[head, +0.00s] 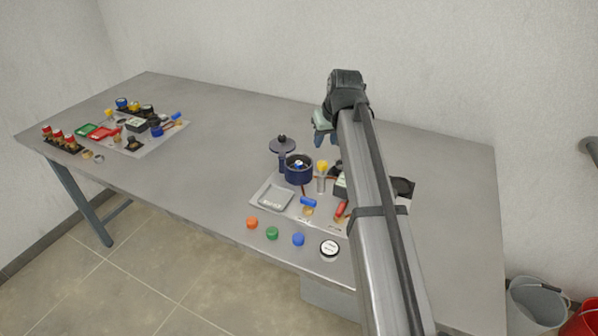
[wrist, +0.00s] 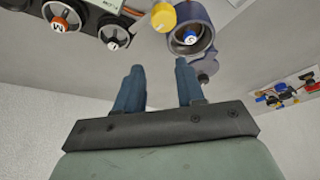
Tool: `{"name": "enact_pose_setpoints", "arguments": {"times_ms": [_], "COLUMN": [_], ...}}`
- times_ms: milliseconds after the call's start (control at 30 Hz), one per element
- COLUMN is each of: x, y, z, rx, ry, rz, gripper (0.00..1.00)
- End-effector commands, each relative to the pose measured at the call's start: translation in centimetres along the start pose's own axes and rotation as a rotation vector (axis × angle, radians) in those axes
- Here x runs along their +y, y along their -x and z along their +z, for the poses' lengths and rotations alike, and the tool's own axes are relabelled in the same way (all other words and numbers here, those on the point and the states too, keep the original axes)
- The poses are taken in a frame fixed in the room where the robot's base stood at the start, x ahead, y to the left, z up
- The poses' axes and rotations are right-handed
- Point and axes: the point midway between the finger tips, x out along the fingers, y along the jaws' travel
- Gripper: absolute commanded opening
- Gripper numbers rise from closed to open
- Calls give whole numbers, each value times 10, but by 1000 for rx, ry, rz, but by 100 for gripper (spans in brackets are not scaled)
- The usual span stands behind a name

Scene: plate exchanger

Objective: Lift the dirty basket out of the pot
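The dark blue pot (head: 299,174) stands on the right-hand board in the head view. It also shows at the top of the wrist view (wrist: 208,38). A small basket (head: 298,162) appears to sit inside it; mostly its blue-and-white top (wrist: 190,37) shows, and the rest is hidden by the pot wall. My gripper (head: 322,139) is above the table, behind and to the right of the pot in the head view. In the wrist view its two blue fingers (wrist: 158,78) are apart with nothing between them.
A dark lid-like part (head: 282,145) stands beside the pot. A yellow knob (head: 322,166) is close at its right. A grey tray (head: 275,197) lies in front. Several coloured caps (head: 272,233) line the table's front. A second board (head: 150,141) with parts is at left.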

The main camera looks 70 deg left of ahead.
Motion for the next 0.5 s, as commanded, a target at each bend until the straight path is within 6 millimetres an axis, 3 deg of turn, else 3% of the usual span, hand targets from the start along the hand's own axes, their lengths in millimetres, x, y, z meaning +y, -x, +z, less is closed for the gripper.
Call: {"name": "enact_pose_setpoints", "arguments": {"times_ms": [33, 200, 367, 500], "x": [-17, -46, -52, -52], "y": [2, 6, 1, -14], "z": [-8, -18, -19, -19], "rx": [-2, -10, -12, -13], "ry": [12, 26, 28, 28], "rz": [-4, -12, -13, -13], "gripper": [38, 38, 38, 38]}}
